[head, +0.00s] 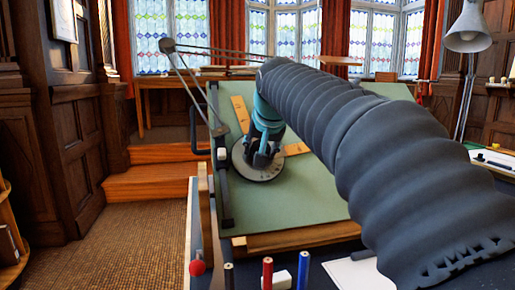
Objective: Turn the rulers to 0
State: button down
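A drafting machine's round protractor head (246,170) lies on the green drafting board (300,205), left of the board's middle. Two wooden rulers join it at about a right angle. One ruler (240,112) points up the board, and the other ruler (298,149) points right, partly behind my gripper. The scale marks are too small to read. My teal gripper (263,157) reaches down over the head, with its fingers at the head's middle. Whether they are shut on a knob there cannot be told. My dark sleeved arm hides the board's right part.
The drafting machine's linkage arms (193,92) run along the board's upper left. A black rail (224,180) lines its left edge. Red (267,273) and blue (303,270) markers and a white eraser (280,281) stand in front. A desk lamp (467,35) is at right.

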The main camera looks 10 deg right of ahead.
jog(key=shift+m, duration=1)
jog(key=c, duration=0.5)
grip_release()
jog(key=v, duration=1.2)
